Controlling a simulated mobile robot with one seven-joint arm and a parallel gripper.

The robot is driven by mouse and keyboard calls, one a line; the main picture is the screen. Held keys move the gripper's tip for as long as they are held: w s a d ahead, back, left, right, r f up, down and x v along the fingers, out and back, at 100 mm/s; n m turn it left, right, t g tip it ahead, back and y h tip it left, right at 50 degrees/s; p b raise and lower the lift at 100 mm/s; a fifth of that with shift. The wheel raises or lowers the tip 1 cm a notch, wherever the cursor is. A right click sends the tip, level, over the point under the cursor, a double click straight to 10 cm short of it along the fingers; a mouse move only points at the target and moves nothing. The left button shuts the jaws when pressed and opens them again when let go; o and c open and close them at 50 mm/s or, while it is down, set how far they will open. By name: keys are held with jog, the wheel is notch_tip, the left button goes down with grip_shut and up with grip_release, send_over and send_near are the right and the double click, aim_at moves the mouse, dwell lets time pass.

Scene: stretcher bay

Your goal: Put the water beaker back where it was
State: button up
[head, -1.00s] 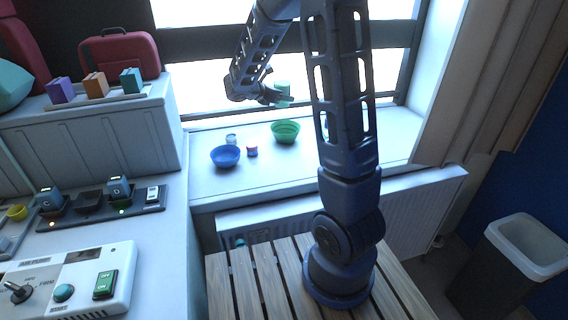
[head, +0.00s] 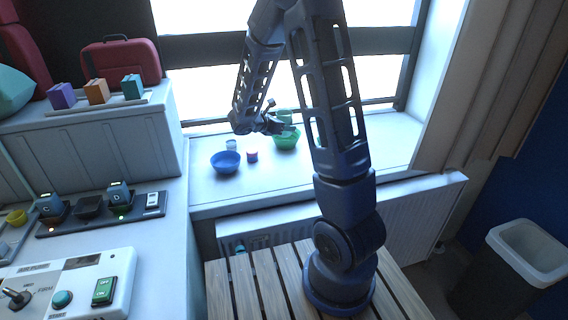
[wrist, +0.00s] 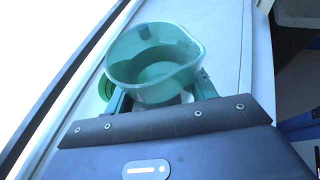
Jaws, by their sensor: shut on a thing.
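The water beaker is a clear green cup with a pouring lip; in the wrist view the beaker (wrist: 152,72) fills the space between my fingers, its open top toward the camera. In the head view the beaker (head: 285,115) shows small against the bright window. My gripper (head: 284,128) is shut on it, over the windowsill (head: 208,190). In the head view the green bowl (head: 288,142) is just below and behind my gripper, partly covered by it. Whether the beaker's base touches anything is hidden.
A blue bowl (head: 225,162), a small white pot (head: 231,144) and a small purple-pink pot (head: 251,156) stand left of my gripper on the sill. The sill's front is clear. Window frame behind; a curtain (head: 480,80) hangs right.

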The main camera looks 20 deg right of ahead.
notch_tip(320, 180, down, 17)
jog(key=shift+r, duration=0.2)
dwell(0.6)
jog(key=shift+f, duration=0.1)
jog(key=o, duration=1)
jog(key=shift+o, duration=0.2)
